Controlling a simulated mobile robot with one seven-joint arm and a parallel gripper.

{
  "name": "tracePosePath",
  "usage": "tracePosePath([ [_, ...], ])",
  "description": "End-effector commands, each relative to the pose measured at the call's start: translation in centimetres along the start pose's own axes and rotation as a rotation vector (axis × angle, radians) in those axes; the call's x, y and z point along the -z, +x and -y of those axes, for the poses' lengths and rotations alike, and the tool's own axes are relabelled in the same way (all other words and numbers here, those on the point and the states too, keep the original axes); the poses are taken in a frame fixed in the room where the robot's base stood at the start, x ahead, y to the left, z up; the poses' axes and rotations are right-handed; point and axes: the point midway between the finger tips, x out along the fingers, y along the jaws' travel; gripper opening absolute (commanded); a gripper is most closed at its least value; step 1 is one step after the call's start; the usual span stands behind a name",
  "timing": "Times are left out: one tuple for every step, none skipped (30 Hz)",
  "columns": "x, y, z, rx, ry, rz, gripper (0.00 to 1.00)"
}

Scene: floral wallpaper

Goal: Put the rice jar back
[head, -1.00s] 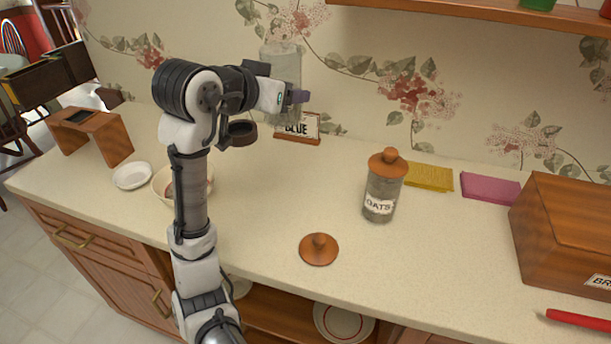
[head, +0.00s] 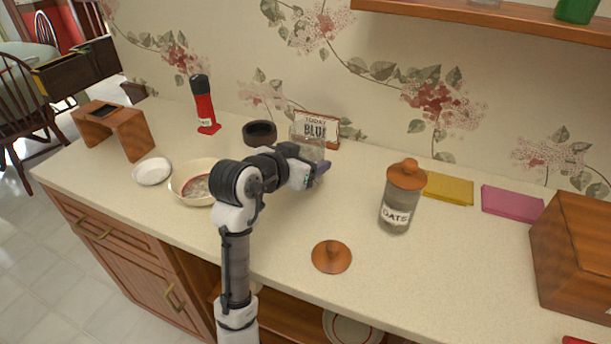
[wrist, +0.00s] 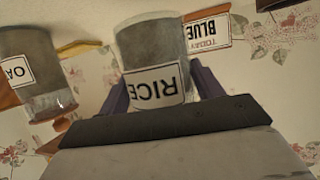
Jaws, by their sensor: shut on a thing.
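The rice jar is a clear glass jar with a white RICE label, seen close and upside down in the wrist view (wrist: 152,62). In the head view its glass (head: 308,143) shows just behind my gripper (head: 314,174), in front of the sign, with no lid visible on it. My gripper's two fingers in the wrist view (wrist: 160,88) are closed on either side of the jar. Whether its base touches the counter is hidden. A round wooden lid with a knob (head: 331,256) lies on the counter nearer the front.
The lidded oats jar (head: 398,200) stands to the right. A bowl (head: 192,183) is left of my arm. Yellow (head: 449,189) and pink (head: 512,203) pads and a wooden box (head: 575,255) are right.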

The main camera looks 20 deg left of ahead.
Motion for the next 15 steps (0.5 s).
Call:
tracePosePath([
  [-0.4, 0.1, 0.0, 0.001, -0.001, -0.001, 0.23],
  [-0.6, 0.2, 0.0, 0.001, 0.001, -0.001, 0.23],
  [-0.8, 0.3, 0.0, 0.001, 0.001, -0.001, 0.23],
  [-0.9, 0.4, 0.0, 0.001, 0.001, -0.001, 0.23],
  [-1.1, 0.5, 0.0, 0.001, 0.000, -0.002, 0.23],
  [-1.4, 0.6, 0.0, 0.002, -0.001, -0.002, 0.23],
  [-1.7, 0.7, 0.1, 0.002, -0.001, -0.002, 0.23],
  [-2.1, 0.8, 0.0, 0.002, -0.002, -0.001, 0.23],
  [-2.7, 1.1, 0.0, 0.001, -0.004, 0.000, 0.23],
  [-3.1, 1.2, 0.0, 0.000, -0.003, 0.000, 0.23],
  [-3.5, 1.4, 0.0, 0.000, -0.003, -0.001, 0.23],
  [-3.8, 1.5, 0.1, 0.001, -0.003, -0.001, 0.23],
  [-4.1, 1.6, 0.1, 0.001, -0.002, -0.001, 0.23],
  [-4.3, 1.7, 0.0, 0.001, -0.001, -0.001, 0.23],
  [-4.4, 1.8, 0.0, 0.001, 0.000, -0.001, 0.23],
])
